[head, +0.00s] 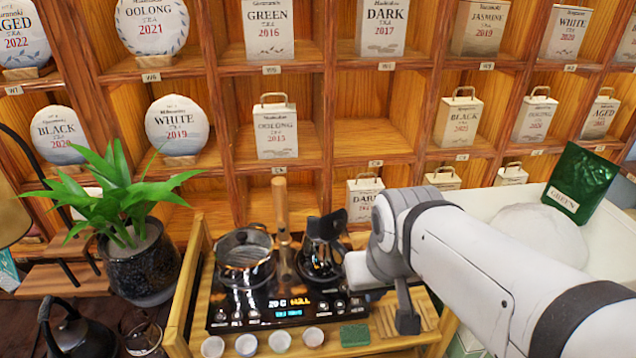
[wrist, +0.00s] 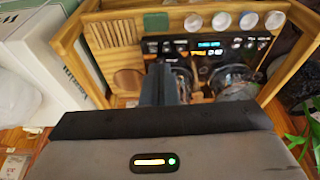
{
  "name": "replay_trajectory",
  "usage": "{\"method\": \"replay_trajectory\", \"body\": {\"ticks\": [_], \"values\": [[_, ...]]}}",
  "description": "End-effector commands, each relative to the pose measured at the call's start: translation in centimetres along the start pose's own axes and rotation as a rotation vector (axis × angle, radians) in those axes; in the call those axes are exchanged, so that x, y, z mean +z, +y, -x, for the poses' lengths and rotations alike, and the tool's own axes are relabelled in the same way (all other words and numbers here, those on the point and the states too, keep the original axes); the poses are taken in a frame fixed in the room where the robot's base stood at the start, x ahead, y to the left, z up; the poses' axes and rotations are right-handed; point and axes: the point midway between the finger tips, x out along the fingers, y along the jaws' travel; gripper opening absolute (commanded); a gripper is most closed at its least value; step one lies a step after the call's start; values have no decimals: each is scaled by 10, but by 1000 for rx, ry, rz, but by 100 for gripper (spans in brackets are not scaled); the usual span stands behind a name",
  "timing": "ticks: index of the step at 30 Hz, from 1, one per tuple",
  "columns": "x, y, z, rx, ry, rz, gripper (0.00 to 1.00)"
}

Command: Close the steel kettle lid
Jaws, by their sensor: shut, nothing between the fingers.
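The steel kettle (head: 320,262) stands on the right side of the black cooktop, next to a glass-like pot. A dark flap that looks like its lid (head: 338,222) is raised and tilted at the top right; the hinge is too small to make out. In the wrist view the kettle (wrist: 183,78) is partly hidden behind my fingers. My gripper (wrist: 160,72) is shut and empty, and its fingers point toward the kettle's side of the cooktop. In the head view my wrist is just right of the kettle and the fingertips are hard to make out. Contact cannot be told.
The cooktop (head: 288,314) with a lit display sits on a wooden stand. A pot (head: 245,258) is close left of the kettle, with an upright wooden handle (head: 281,205) between them. Several small cups and a green block (head: 354,334) line the front. Shelves of tea stand behind.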

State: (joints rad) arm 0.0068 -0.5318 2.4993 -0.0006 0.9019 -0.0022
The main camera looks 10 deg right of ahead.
Motion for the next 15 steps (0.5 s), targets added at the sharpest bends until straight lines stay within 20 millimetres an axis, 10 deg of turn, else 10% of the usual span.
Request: {"method": "replay_trajectory", "body": {"ticks": [15], "values": [[-7,2,2,-4,1,74,0]]}}
